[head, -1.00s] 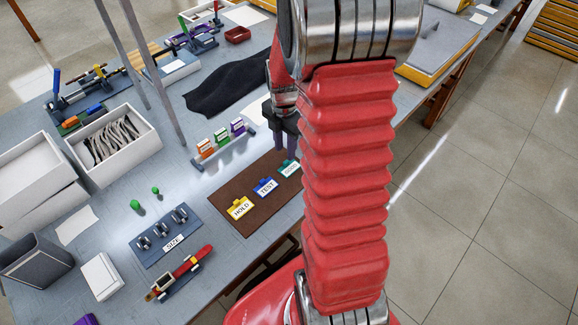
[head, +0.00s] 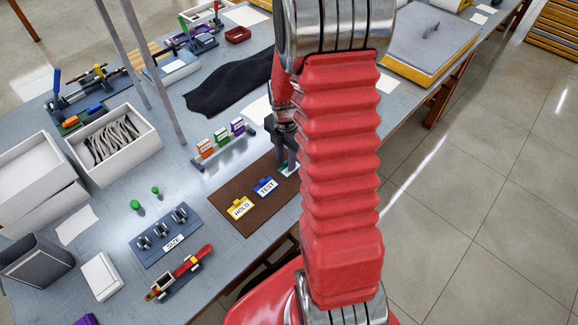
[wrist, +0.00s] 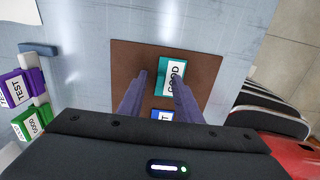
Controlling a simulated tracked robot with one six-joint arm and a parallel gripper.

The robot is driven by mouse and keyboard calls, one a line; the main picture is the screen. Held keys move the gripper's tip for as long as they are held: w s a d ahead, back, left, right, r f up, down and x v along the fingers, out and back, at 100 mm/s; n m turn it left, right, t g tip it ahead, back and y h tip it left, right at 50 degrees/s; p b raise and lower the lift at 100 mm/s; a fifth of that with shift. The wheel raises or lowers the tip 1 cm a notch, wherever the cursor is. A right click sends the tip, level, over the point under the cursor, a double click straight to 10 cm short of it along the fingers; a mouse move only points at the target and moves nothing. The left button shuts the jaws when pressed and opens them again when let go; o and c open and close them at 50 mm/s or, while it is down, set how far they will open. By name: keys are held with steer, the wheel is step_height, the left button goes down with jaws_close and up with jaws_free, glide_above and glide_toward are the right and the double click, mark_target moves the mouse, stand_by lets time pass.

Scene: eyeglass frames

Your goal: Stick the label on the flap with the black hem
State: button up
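A brown mat (head: 235,222) bears a yellow HOLD piece (head: 239,208), a blue TEST piece (head: 265,187) and a teal GOOD piece (wrist: 171,64), each with a white label. In the head view, my arm and gripper partly hide the GOOD piece. My gripper (wrist: 159,75) is open and points down over this end of the mat. In the wrist view, one finger is left of the GOOD piece and the other overlaps its right side; I cannot tell whether they touch. I cannot make out a black hem on any flap.
A rack (head: 224,150) with orange, green and purple labelled pieces stands behind the mat. A dark cloth (head: 225,88) lies farther back. A SIZE-labelled block (head: 165,237) and a red-handled tool (head: 188,265) are left of the mat. A thin post (head: 155,75) stands behind.

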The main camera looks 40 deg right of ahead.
steer(key=shift+c, duration=0.3)
jaws_close()
stand_by(0.4)
